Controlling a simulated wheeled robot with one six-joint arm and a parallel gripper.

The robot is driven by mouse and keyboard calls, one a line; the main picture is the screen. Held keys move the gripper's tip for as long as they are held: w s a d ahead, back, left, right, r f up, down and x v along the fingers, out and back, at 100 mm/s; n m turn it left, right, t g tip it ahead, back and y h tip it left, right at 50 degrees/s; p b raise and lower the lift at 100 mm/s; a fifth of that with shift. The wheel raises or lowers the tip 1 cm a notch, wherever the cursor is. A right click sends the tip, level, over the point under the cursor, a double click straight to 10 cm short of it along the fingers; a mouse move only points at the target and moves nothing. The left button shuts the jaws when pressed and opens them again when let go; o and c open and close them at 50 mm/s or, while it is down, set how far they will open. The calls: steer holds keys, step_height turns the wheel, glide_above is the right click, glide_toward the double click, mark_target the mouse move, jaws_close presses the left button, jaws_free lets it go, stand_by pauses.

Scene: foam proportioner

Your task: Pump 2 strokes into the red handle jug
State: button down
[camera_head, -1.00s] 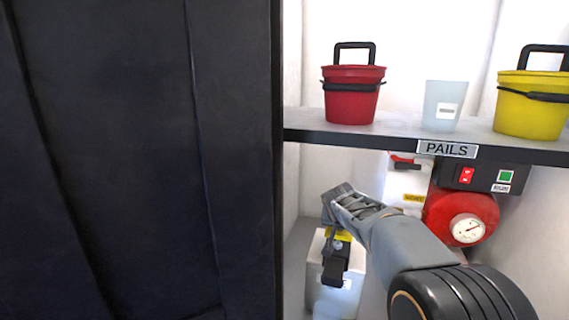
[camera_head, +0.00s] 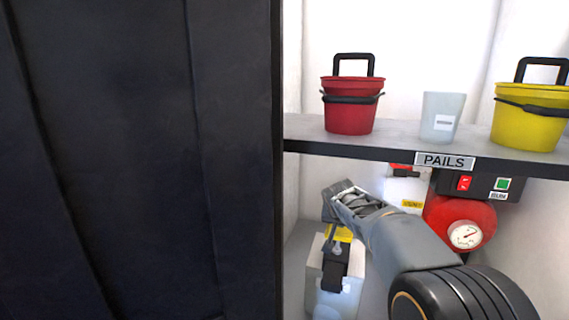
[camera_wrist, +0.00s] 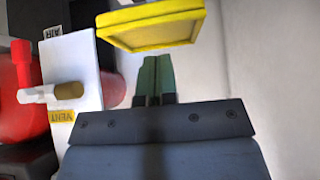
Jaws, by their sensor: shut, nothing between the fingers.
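My gripper (camera_wrist: 155,80) is shut and empty, its dark green fingers together in the wrist view. A yellow block (camera_wrist: 150,25) lies just beyond the fingertips there; I cannot tell whether they touch. In the head view, a yellow part (camera_head: 341,234) shows beneath my wrist, above a pale box-like body (camera_head: 314,268) low behind the dark panel's edge. My arm hides much of that area. No jug with a red handle can be made out. A red pail (camera_head: 349,112) with a black handle stands on the shelf.
The shelf (camera_head: 300,134) crosses above my arm, with a pale cup (camera_head: 440,125) and yellow pail (camera_head: 530,125) on it. A red tank with a gauge (camera_head: 465,236) is to the right. A large dark panel (camera_head: 140,160) fills the left.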

mark_target(339, 235)
steer(key=shift+f, duration=0.2)
steer(key=shift+f+b, duration=2.8)
steer(key=shift+f, duration=0.1)
steer(key=shift+r, duration=0.2)
steer(key=shift+r+p, duration=2.25)
steer(key=shift+r, duration=0.65)
steer(key=shift+r+p, duration=1.4)
steer(key=shift+r, duration=0.65)
